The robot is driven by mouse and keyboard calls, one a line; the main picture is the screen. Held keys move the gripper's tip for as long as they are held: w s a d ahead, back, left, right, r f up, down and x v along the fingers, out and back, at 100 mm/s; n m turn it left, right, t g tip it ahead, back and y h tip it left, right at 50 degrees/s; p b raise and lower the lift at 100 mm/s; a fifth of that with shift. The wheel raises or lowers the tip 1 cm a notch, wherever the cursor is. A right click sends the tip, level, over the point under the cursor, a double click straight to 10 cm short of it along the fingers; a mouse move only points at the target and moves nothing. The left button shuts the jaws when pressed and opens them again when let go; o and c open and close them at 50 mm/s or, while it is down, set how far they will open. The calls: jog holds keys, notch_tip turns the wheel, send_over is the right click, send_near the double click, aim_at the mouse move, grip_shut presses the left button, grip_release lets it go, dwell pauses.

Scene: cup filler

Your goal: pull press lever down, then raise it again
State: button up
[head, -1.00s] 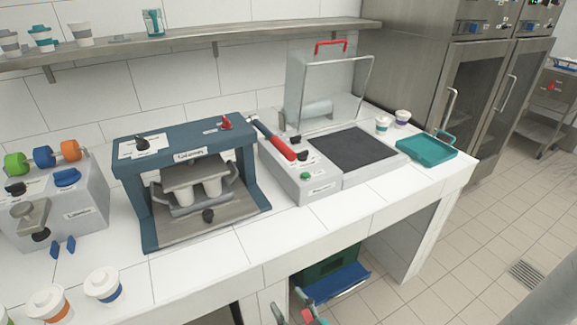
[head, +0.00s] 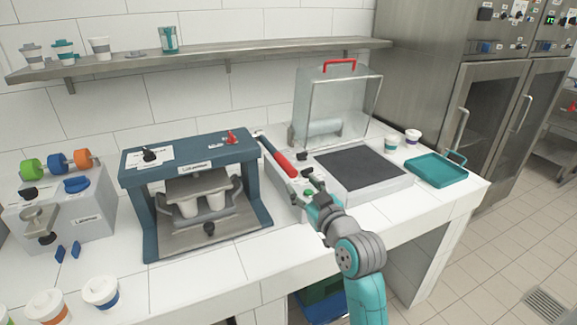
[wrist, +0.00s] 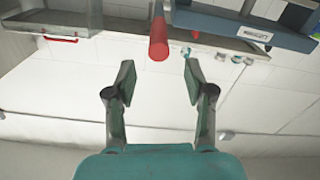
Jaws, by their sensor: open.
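The press lever has a red handle (head: 278,158) that slants from the right side of the blue press (head: 190,150) toward the front right. My gripper (head: 309,183) is over the grey unit right of the press, close to the handle's lower end. In the wrist view my gripper (wrist: 160,75) is open and empty. The red handle (wrist: 159,40) lies ahead of the fingertips, lined up with the gap between them, apart from both fingers. My arm hides part of the grey unit.
The grey unit with a dark pad (head: 360,167) and raised clear cover (head: 338,105) stands right of the lever. A teal tray (head: 437,170) and two small cups are farther right. Lidded cups (head: 100,291) stand at front left.

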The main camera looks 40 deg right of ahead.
aim_at(286, 165)
jog(key=x, duration=1.1)
jog(key=shift+s, duration=0.1)
grip_shut()
